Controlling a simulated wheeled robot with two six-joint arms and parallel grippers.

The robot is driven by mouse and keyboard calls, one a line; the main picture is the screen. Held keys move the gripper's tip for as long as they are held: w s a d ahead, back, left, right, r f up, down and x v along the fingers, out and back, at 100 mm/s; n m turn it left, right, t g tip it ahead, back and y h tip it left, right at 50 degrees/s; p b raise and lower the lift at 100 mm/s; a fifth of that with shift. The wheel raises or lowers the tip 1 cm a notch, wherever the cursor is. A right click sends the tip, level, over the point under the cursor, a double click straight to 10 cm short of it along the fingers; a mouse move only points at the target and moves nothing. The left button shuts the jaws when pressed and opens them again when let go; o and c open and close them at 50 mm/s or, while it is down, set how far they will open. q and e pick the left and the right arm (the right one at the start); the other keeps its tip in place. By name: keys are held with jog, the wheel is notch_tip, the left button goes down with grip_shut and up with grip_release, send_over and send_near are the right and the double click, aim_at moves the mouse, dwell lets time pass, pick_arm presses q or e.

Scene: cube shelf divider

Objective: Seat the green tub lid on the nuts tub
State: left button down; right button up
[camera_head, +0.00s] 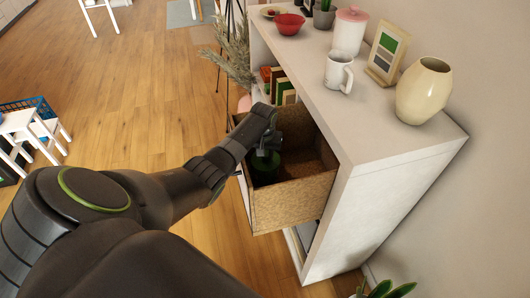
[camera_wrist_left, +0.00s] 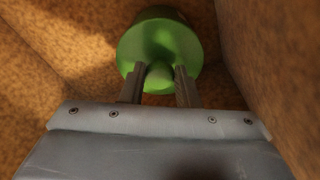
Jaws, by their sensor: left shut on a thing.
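The green lid (camera_wrist_left: 150,42) shows in the left wrist view as a round disc with a small knob. My left gripper (camera_wrist_left: 159,76) has its two fingers closed on that knob. In the head view my left gripper (camera_head: 268,148) reaches down into a cork-coloured open drawer (camera_head: 290,203), with the green lid (camera_head: 264,168) low inside it. The nuts tub cannot be made out clearly; the lid and gripper cover what is beneath, so I cannot tell whether the lid rests on it. My right gripper is not in view.
The drawer walls stand close around my left gripper. The white shelf top (camera_head: 330,118) holds a mug (camera_head: 338,74), a cream vase (camera_head: 423,92), a picture frame (camera_head: 386,52), a pink-lidded jar (camera_head: 349,32) and a red bowl (camera_head: 289,24). Books (camera_head: 278,84) stand in a cubby behind the drawer.

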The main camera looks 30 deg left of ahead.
pick_arm(q)
jog(key=shift+f+b, duration=0.3)
jog(key=shift+f, duration=0.2)
jog(key=c, duration=1.4)
grip_release()
jog(key=shift+o, duration=0.4)
jog(key=o, duration=0.5)
jog(key=shift+c, duration=0.2)
jog(key=r+p, duration=0.1)
jog(key=p, duration=0.1)
jog(key=r+p, duration=0.4)
jog(key=shift+s+d+r, duration=0.1)
jog(key=shift+s+r, duration=0.15)
jog(key=shift+s, duration=0.05)
jog(key=shift+s+r, duration=0.15)
jog(key=shift+r, duration=1.1)
jog(key=shift+d+r, duration=0.1)
